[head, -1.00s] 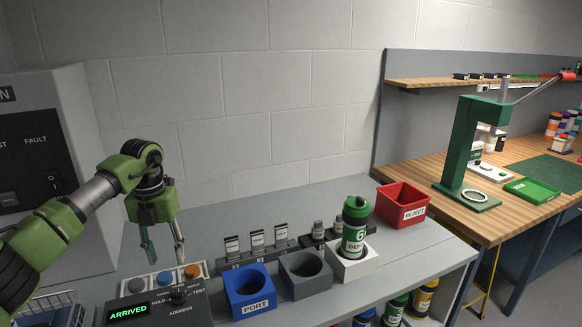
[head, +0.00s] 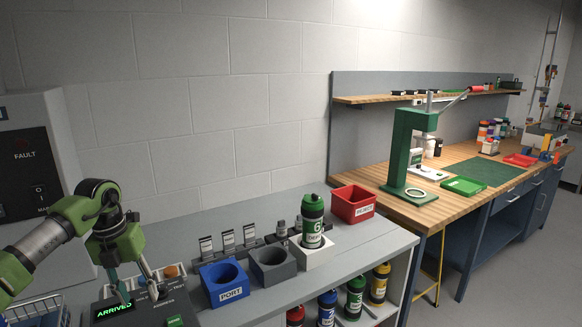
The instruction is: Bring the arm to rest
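My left gripper (head: 134,285) hangs pointing down over the dark control box (head: 150,312), whose small screen reads ARRIVED. Its two fingers are spread apart with nothing between them. I cannot tell whether a fingertip touches the box. An orange button (head: 171,271) shows just behind the right finger; the other buttons are mostly hidden by the gripper. My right gripper is not in view.
On the grey bench stand a blue PORT holder (head: 224,284), a grey holder (head: 272,266), a green-topped canister (head: 312,222) in a white holder (head: 311,254) and a red reject bin (head: 353,205). A wooden bench with a green press (head: 404,155) stands to the right.

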